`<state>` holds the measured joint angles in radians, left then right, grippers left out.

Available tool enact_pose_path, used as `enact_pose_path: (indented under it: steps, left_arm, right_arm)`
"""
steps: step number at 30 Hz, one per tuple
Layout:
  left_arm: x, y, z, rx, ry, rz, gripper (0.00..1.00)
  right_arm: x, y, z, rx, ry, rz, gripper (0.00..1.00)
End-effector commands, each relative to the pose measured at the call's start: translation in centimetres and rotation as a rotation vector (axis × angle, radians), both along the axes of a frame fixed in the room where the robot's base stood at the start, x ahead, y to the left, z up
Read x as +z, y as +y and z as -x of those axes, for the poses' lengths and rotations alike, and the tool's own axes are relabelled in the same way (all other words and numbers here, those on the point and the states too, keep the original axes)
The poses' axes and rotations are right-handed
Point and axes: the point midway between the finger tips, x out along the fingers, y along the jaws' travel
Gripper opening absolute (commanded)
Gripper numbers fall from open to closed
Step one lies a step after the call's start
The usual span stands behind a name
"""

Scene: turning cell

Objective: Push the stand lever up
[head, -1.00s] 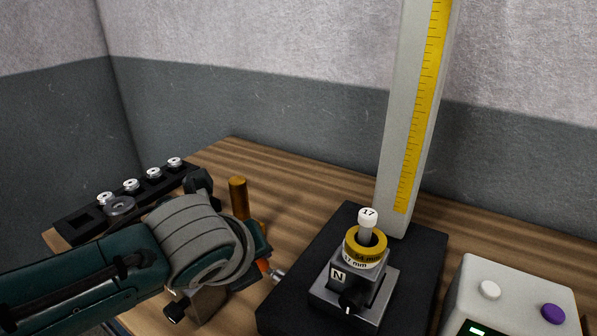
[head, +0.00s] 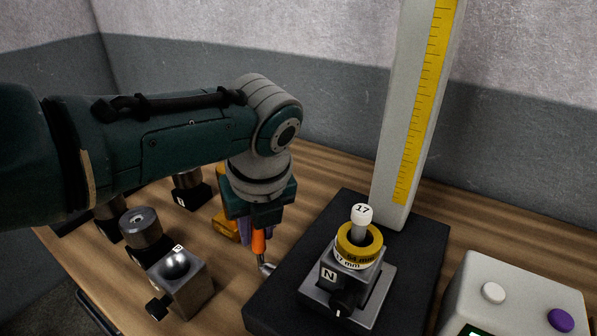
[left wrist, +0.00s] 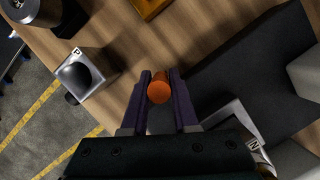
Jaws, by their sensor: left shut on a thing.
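The stand has a black base (head: 425,252) and a tall pale column with a yellow scale (head: 405,130). Its lever, an orange handle (head: 259,243) on a metal end (head: 267,268), sticks out at the left side of the base. My left gripper (head: 258,234) points down over it and is shut on the orange handle. In the left wrist view, the handle (left wrist: 159,92) sits between the two purple fingers of the left gripper (left wrist: 160,80). The arm hides part of the handle's surroundings. My right gripper is in neither view.
A P block (head: 187,290) and dark cylinders are at left. A button box (head: 530,280) is at right.

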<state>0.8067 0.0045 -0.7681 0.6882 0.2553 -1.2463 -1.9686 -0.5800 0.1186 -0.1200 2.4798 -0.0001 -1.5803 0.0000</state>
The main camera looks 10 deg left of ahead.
Motion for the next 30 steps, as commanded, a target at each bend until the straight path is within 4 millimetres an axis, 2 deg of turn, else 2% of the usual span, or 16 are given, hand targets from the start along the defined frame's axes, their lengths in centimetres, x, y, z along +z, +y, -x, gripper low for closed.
enact_pose_path:
  steps: [8,9,16,25,30]
  left_arm:
    - [-0.3,0.1,0.2,-0.002,0.004,-0.004,0.0]
    - [-0.3,0.2,0.2,-0.002,0.004,-0.004,0.3]
    - [-0.2,0.1,0.1,-0.002,0.003,-0.002,0.55]
    - [0.2,0.0,0.1,-0.003,0.002,-0.001,0.57]
    - [2.3,-0.4,0.5,-0.004,0.0,0.0,0.57]
  right_arm:
    - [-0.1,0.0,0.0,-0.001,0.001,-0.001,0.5]
    - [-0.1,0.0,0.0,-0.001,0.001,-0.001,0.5]
    - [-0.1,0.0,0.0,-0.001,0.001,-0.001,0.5]
    - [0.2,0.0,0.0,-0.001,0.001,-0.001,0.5]
    - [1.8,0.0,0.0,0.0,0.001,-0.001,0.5]
